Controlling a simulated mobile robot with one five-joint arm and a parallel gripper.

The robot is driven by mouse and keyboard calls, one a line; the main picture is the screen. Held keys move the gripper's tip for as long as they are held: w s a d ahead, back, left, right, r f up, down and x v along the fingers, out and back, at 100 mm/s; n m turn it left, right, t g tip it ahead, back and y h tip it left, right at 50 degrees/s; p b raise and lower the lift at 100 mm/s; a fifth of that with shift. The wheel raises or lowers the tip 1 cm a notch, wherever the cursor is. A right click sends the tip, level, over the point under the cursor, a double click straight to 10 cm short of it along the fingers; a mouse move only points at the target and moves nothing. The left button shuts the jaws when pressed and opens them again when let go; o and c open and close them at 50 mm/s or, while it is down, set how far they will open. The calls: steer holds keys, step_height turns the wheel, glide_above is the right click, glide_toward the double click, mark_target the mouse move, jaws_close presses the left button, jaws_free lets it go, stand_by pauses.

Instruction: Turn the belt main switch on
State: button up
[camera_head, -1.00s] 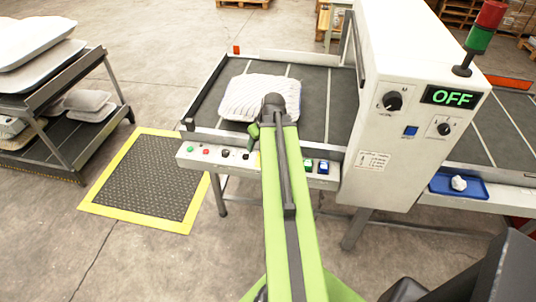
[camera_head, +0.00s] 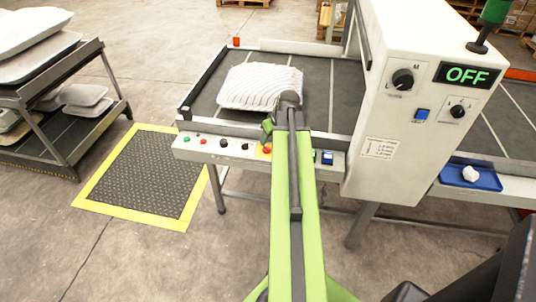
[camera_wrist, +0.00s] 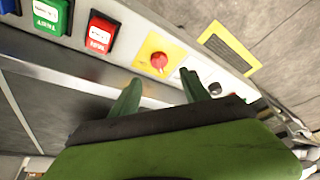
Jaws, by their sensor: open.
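The control rail (camera_head: 213,155) along the belt's front edge carries small green and red buttons, black knobs (camera_head: 245,147), a red mushroom button (camera_head: 266,149) on a yellow plate and a blue switch (camera_head: 327,158). My gripper (camera_head: 267,130) is at the rail. In the wrist view its open, empty fingers (camera_wrist: 161,82) point at the rail, just short of the red mushroom button (camera_wrist: 159,60). A black knob (camera_wrist: 215,89) is beside the right finger; green (camera_wrist: 51,14) and red (camera_wrist: 100,32) rocker switches are to the left. My arm hides part of the rail in the head view.
A white cabinet (camera_head: 400,150) stands right of the rail with a black knob (camera_head: 403,79), a blue button (camera_head: 422,115) and a display (camera_head: 467,75) reading OFF. A pillow (camera_head: 259,86) lies on the belt (camera_head: 318,95). A loaded rack (camera_head: 85,150) stands left of a yellow-edged mat (camera_head: 145,175).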

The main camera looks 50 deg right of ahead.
mark_target(267, 147)
steer(key=b+x, duration=0.5)
steer(key=x, duration=0.2)
steer(key=shift+w+f+b, duration=0.15)
steer(key=shift+f+b, duration=0.15)
steer(key=shift+f, duration=0.05)
steer(key=shift+r, duration=0.15)
